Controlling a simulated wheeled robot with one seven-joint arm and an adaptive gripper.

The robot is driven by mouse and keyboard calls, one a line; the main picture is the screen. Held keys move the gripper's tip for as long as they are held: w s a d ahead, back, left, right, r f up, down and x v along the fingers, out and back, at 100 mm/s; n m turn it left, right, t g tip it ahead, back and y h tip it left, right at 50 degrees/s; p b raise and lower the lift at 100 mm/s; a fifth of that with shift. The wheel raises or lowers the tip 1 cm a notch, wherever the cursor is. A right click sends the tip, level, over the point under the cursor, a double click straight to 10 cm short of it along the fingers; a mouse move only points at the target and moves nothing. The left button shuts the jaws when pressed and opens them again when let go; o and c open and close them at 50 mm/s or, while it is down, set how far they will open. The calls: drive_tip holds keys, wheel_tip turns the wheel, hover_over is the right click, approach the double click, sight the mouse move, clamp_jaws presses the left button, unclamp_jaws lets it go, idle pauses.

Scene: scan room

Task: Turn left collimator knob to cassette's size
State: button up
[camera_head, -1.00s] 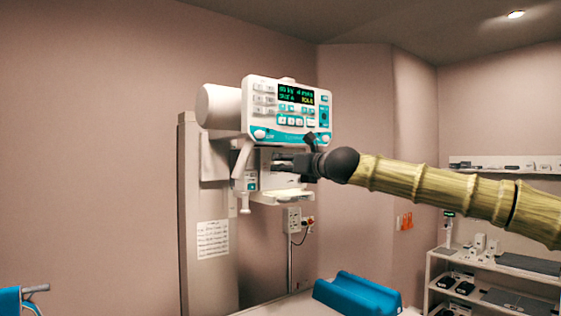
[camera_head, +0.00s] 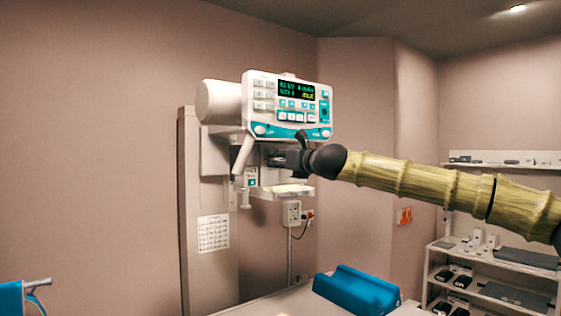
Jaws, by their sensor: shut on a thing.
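The white and teal X-ray head (camera_head: 289,106) hangs on a column in the middle of the camera_head view, with a lit green display. Below its panel is the collimator housing (camera_head: 251,176), partly covered by my arm. My gripper (camera_head: 285,157) is at the collimator's front, just below the panel, shut on a small part there. The part in the jaws is hidden, so I cannot tell which knob it is. A pale tray (camera_head: 285,192) sticks out beneath the gripper. I cannot make out a cassette.
The grey column (camera_head: 190,225) stands left of the head. A table (camera_head: 262,304) with a blue cradle-shaped support (camera_head: 356,291) lies below. A shelf unit (camera_head: 497,276) stands at the right. The air left of the column is clear.

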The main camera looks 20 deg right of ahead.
drive_tip(key=shift+n, duration=0.4)
drive_tip(key=n, duration=0.3)
drive_tip(key=shift+b, duration=0.35)
drive_tip(key=n+b, duration=0.1)
drive_tip(key=n, duration=0.3)
drive_tip(key=shift+n, duration=0.3)
drive_tip(key=shift+f+n+b, duration=0.1)
drive_tip(key=shift+n+b, duration=1.2)
drive_tip(key=shift+n, duration=2.6)
drive_tip(key=o, duration=1)
drive_tip(key=shift+d+n+y, duration=0.1)
drive_tip(key=shift+n+y, duration=0.2)
drive_tip(key=shift+o, duration=0.2)
